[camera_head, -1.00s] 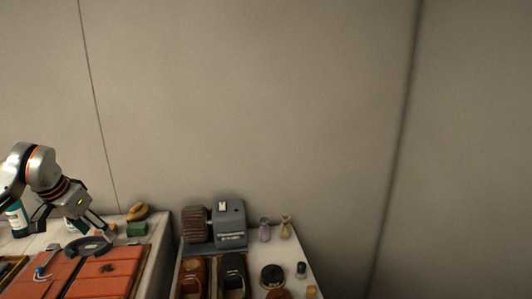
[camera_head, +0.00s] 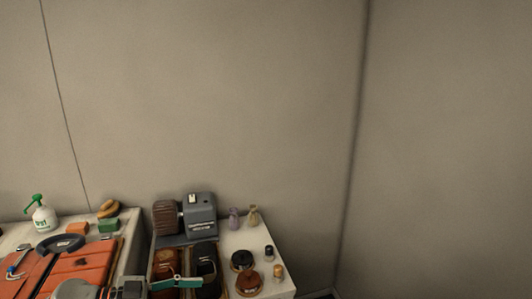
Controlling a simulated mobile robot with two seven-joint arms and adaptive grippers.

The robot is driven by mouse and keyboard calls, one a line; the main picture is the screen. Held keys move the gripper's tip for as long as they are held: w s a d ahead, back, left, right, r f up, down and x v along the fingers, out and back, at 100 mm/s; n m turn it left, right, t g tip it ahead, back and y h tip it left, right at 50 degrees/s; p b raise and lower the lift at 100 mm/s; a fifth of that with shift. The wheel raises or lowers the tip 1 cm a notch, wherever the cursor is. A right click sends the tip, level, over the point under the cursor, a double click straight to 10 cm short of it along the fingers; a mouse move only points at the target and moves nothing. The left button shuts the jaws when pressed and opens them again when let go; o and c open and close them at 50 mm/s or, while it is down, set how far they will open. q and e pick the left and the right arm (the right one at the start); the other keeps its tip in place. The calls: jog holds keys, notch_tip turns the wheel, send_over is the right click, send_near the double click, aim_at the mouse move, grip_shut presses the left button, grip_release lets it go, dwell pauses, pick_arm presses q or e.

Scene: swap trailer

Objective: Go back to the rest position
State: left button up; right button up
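My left arm comes in low at the bottom left of the head view. Its grey gripper (camera_head: 130,289) is partly cut off by the bottom edge, in front of the orange panels and the shoes. A teal strip-like item (camera_head: 177,282) lies across the shoes in the picture, just right of the gripper. I cannot tell whether the gripper is shut on it. The fingertips are not clear. My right gripper is not in view.
The left table holds orange panels (camera_head: 85,264), a black ring (camera_head: 61,244), a spray bottle (camera_head: 43,217) and small blocks. The right white table (camera_head: 241,232) holds a grey machine (camera_head: 200,214), shoes, two small bags and several round tins and jars. Bare wall stands behind.

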pick_arm(q)
jog(key=s+a+f+n+t+y, duration=0.1)
jog(key=s+f+n+t+y, duration=0.1)
jog(key=s+f+n+y, duration=0.3)
jog(key=s+a+f+n+t+y, duration=0.1)
jog(key=s+f+n+t+y, duration=0.2)
jog(key=s+f, duration=0.9)
notch_tip(320, 180, down, 9)
jog(key=n+y, duration=0.2)
jog(key=y, duration=0.1)
jog(key=shift+s+a+t, duration=0.2)
jog(key=shift+s+t, duration=0.1)
jog(key=shift+s, duration=0.1)
